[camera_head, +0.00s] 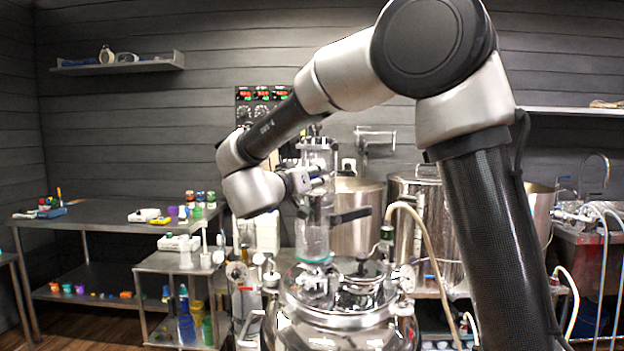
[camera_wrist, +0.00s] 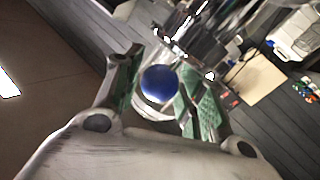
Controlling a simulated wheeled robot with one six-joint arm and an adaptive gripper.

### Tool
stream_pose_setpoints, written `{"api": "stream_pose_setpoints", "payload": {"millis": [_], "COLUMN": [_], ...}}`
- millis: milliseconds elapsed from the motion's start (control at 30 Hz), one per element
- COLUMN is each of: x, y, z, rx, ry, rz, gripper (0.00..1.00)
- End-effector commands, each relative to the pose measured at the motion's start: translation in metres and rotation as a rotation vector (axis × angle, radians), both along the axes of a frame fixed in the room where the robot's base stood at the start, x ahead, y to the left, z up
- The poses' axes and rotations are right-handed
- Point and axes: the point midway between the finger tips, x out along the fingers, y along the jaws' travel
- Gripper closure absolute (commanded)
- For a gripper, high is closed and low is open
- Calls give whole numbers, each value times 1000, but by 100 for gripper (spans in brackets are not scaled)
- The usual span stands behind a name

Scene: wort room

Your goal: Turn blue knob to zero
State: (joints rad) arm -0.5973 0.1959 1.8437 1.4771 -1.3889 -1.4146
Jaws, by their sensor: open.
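The round blue knob (camera_wrist: 160,83) shows in the wrist view, between the two green-padded fingers of my gripper (camera_wrist: 162,62). My gripper is open, with a finger on either side of the knob. I cannot tell whether either finger touches it. No mark or scale on the knob is readable. In the head view my gripper (camera_head: 343,195) reaches in beside the upright glass column (camera_head: 316,225) above the steel vessel. I cannot make out the blue knob in the head view.
The shiny steel vessel (camera_head: 340,312) with its lid fittings stands below my gripper. A panel with red displays and dials (camera_head: 262,96) is on the back wall, partly behind my arm. Steel tables with small coloured items (camera_head: 95,212) stand at left. Large steel pots (camera_head: 355,187) stand behind.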

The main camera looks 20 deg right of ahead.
Motion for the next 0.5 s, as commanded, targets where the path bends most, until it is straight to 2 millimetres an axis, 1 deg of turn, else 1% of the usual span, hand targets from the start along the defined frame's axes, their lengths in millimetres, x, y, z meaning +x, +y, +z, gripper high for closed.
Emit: {"api": "stream_pose_setpoints", "payload": {"millis": [167, 200, 333, 367, 500], "x": [0, 0, 0, 0, 0], "y": [0, 0, 0, 0, 0], "z": [0, 0, 0, 0, 0], "rx": [0, 0, 0, 0, 1], "ry": [0, 0, 0, 0, 1], "rz": [1, 1, 1, 1, 3], "gripper": [60, 67, 91, 94, 94]}}
